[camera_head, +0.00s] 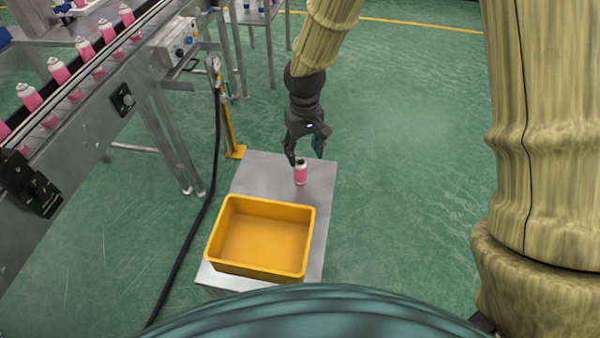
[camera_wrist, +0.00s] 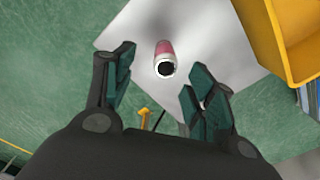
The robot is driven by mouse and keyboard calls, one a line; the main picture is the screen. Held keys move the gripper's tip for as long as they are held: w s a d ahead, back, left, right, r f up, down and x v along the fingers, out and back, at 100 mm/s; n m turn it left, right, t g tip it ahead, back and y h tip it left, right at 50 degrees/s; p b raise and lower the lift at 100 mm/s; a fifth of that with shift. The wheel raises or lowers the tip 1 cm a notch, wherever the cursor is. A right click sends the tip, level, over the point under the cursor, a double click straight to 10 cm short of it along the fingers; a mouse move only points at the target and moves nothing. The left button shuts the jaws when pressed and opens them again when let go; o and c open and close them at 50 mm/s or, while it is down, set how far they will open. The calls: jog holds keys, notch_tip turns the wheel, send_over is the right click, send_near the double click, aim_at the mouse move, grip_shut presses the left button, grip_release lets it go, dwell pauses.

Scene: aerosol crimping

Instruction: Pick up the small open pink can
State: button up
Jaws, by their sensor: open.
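The small open pink can (camera_head: 300,174) stands upright on a grey metal table (camera_head: 262,172), behind the yellow bin. In the wrist view the can (camera_wrist: 164,58) shows its dark open mouth with a pale rim, and its pink side beyond. My gripper (camera_head: 305,157) is open and empty, just above the can in the head view. In the wrist view the fingertips of my gripper (camera_wrist: 158,72) are spread to either side, with the can a little beyond the gap between them. The can is apart from both fingers as far as the wrist view shows.
An empty yellow bin (camera_head: 228,205) sits on the near part of the table; it also shows in the wrist view (camera_wrist: 262,32). A conveyor (camera_head: 120,65) with several pink cans runs along the left. A dark cable (camera_head: 213,170) hangs left of the table. Green floor lies open at right.

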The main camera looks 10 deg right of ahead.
aim_at(300, 162)
jog(key=shift+w+f, duration=0.45)
jog(key=shift+f, duration=0.3)
jog(key=shift+s+a+f, duration=0.1)
jog(key=shift+s+a, duration=0.05)
jog(key=shift+s, duration=0.3)
jog(key=f, duration=0.1)
jog(key=f+p, duration=0.1)
jog(key=f, duration=0.1)
jog(key=shift+w+a+f, duration=0.1)
jog(key=shift+a, duration=0.2)
jog(key=shift+f, duration=0.75)
jog(key=c, duration=1)
